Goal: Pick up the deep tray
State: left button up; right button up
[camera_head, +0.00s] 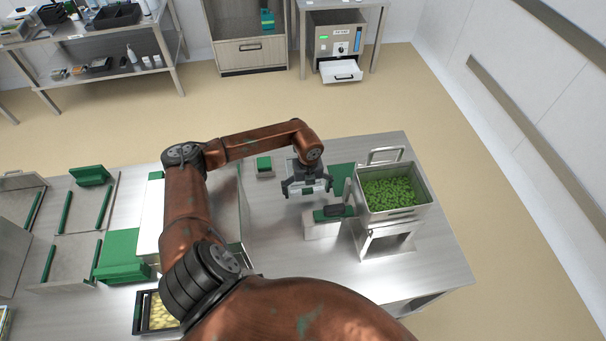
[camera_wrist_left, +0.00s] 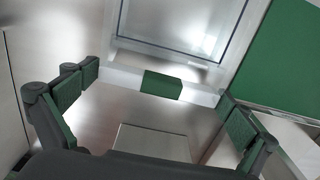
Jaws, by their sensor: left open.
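My left gripper (camera_head: 307,188) is open above the metal table. In the left wrist view its two green-padded fingers (camera_wrist_left: 158,88) stand wide apart, on either side of a green block (camera_wrist_left: 161,85). The block is on the near side of a pale, tray-like rectangular piece (camera_wrist_left: 122,50) with a dark-lined rim. I cannot tell its depth or whether it is the deep tray. No contact between fingers and block is visible. In the head view the gripper hides most of this spot. My right gripper is not in view.
A metal bin (camera_head: 421,213) of green pieces stands right of the gripper, on a stand. A green panel (camera_head: 342,177) and a pale block with a green top (camera_head: 321,228) are close by. A black crate (camera_head: 140,318) with yellow pieces is at lower left. Bare tabletop (camera_head: 285,250) lies in front.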

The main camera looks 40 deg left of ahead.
pick_arm(q)
jog(key=shift+c, duration=0.7)
jog(key=c, duration=0.7)
